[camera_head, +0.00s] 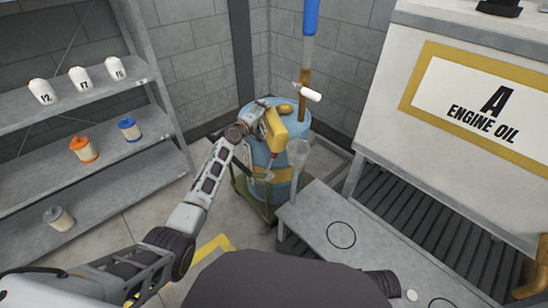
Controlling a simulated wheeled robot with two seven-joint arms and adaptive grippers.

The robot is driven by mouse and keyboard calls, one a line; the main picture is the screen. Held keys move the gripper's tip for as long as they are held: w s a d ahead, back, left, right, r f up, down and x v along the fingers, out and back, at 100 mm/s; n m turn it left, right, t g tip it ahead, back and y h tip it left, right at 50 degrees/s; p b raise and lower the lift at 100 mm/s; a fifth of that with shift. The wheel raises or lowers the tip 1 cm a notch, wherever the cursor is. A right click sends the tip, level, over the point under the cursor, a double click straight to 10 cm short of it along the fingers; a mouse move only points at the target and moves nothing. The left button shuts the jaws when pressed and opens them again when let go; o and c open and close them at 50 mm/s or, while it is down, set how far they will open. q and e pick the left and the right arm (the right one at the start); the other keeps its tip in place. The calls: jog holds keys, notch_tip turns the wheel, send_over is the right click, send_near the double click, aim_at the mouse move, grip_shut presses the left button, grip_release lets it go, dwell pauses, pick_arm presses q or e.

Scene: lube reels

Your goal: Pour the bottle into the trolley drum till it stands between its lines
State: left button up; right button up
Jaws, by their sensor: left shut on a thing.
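The blue trolley drum (259,192) stands upright on a low green trolley (243,187) in the back corner. My left gripper (257,127) is over the drum's top and shut on a yellow bottle (275,133). The bottle is tilted in front of the drum's upper part. I cannot tell whether anything flows from it. An upright tube, blue above (311,18) and brown below, rises behind the drum's right side. Level lines on the drum are not clear. My right gripper is not in view.
A grey shelf rack (110,160) on the left holds white, orange, blue and grey-capped containers. A grey bench (312,222) with a black circle stands right of the drum. A large white cabinet (408,60) labelled A ENGINE OIL fills the right.

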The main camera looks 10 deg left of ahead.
pick_arm(q)
jog(key=shift+w+d+r, duration=0.1)
jog(key=shift+d+r, duration=0.05)
dwell(0.3)
jog(key=shift+s+a, duration=0.3)
jog(key=shift+a, duration=0.45)
jog(key=shift+s+a, duration=0.25)
jog(key=shift+a, duration=0.45)
jog(key=shift+w+d, duration=0.1)
jog(key=shift+d, duration=0.05)
jog(key=shift+w+d+r+n+p, duration=0.2)
jog(key=shift+d+n+p, duration=0.1)
jog(key=shift+d+p, duration=0.1)
jog(key=shift+w+d+r+n+p, duration=0.1)
jog(key=shift+w+d+n+p, duration=0.05)
jog(key=shift+d+p, duration=0.2)
jog(key=shift+w+d+r+n+p, duration=0.15)
jog(key=shift+d+p, duration=0.1)
jog(key=shift+d, duration=0.2)
jog(key=shift+f, duration=0.15)
